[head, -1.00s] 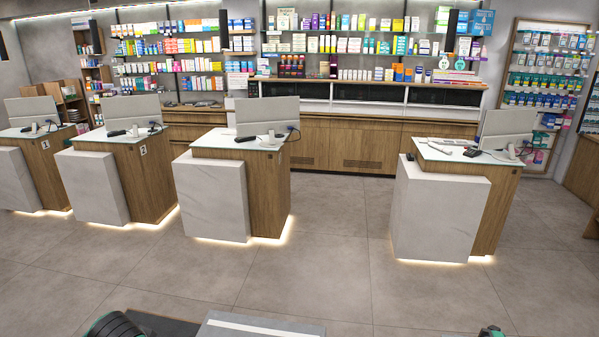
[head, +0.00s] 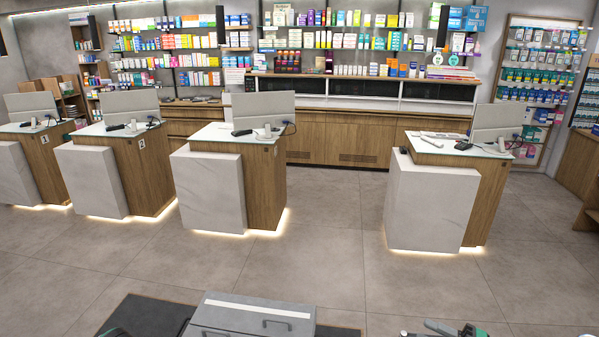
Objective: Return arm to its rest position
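Only small parts of my arms show at the bottom edge of the head view. A dark, rounded piece of my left arm (head: 118,332) is at the lower left. Grey, dark and green pieces of my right arm (head: 452,328) are at the lower right, cut off by the frame. No fingertips can be made out on either side, so both grippers are out of sight. Neither arm visibly touches anything.
A grey case (head: 252,317) with a white stripe and dark handles is at the bottom centre, on a dark surface (head: 140,315). Service counters with monitors (head: 232,190) (head: 435,205) stand ahead, before stocked shelves. The grey floor (head: 320,250) between is clear.

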